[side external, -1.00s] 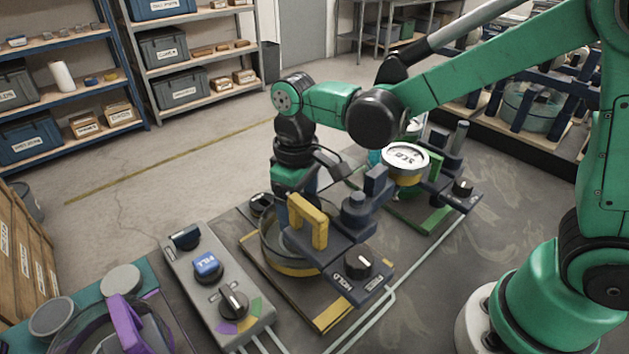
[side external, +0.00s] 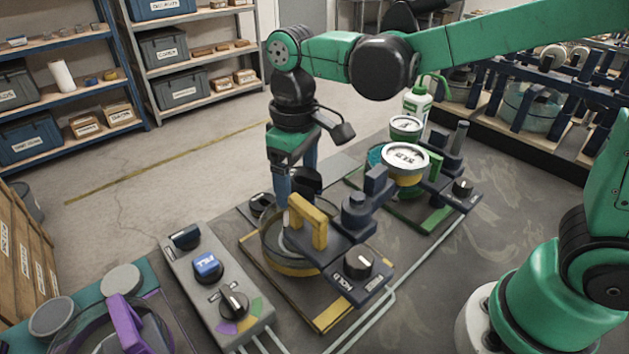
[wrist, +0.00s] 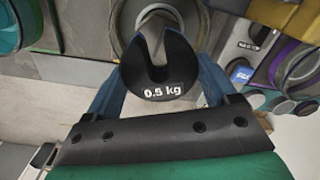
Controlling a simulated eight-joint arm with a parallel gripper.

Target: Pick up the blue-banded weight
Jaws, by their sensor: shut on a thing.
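My gripper (side external: 292,188) is shut on a dark slotted weight (side external: 309,181) and holds it above the yellow-trimmed round basin (side external: 268,246). In the wrist view, the weight (wrist: 157,84) sits between the two blue fingers (wrist: 160,75), with its slot facing away and "0.5 kg" on its face. I cannot make out a blue band on it. The basin stands behind and below a yellow handle (side external: 308,222), which hides part of it.
A control box (side external: 218,283) with a blue button and a knob stands left of the basin. A green-trimmed station with a white dial (side external: 405,157) stands behind right. A purple-handled basin (side external: 126,322) is at front left. Open floor lies behind my gripper.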

